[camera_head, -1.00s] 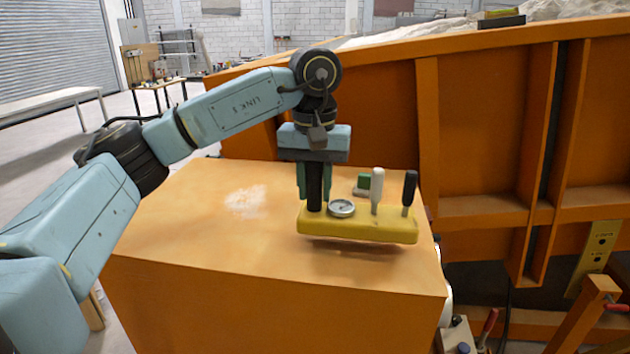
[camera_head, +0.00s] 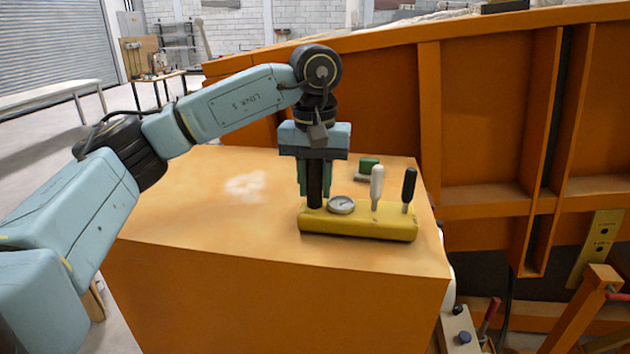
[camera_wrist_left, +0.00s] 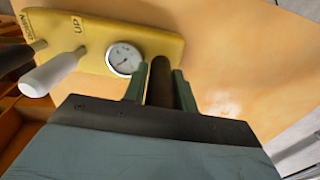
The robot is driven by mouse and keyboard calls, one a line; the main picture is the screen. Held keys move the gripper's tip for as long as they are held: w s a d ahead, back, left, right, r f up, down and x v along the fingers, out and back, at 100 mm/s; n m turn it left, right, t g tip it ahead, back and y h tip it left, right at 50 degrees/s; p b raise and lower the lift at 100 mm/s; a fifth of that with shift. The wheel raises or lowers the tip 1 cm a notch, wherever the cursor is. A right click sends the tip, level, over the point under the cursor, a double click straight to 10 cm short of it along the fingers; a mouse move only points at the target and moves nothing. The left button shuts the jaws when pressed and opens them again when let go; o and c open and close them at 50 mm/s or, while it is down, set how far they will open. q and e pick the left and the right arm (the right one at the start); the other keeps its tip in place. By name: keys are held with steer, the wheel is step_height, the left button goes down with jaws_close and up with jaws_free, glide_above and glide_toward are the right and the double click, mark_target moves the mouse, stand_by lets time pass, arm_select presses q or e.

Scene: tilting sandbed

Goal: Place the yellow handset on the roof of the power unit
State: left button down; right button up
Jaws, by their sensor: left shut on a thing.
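The yellow handset (camera_head: 350,224) has a round gauge, a white lever, a black lever and a dark upright grip. It lies level at the right part of the orange power unit's roof (camera_head: 200,205), with no visible gap beneath it. My left gripper (camera_head: 314,192) points down, its green fingers shut on the dark grip at the handset's left end. In the left wrist view, the fingers (camera_wrist_left: 160,88) close around the same grip beside the gauge, and the handset (camera_wrist_left: 100,45) shows "UP" lettering. My right gripper is not in view.
A small green object (camera_head: 369,167) sits on the roof behind the handset. The orange ribbed wall of the sandbed (camera_head: 480,130) rises behind and to the right. The roof's left part is clear apart from a pale worn patch (camera_head: 246,185).

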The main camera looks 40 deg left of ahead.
arm_select(q)
steer(key=shift+f, duration=0.25)
steer(key=c, duration=1)
jaws_free()
steer(key=shift+c, duration=0.2)
steer(key=shift+r, duration=0.4)
step_height(320, 180, up, 13)
steer(key=shift+f+p, duration=0.2)
steer(key=shift+p, duration=0.6)
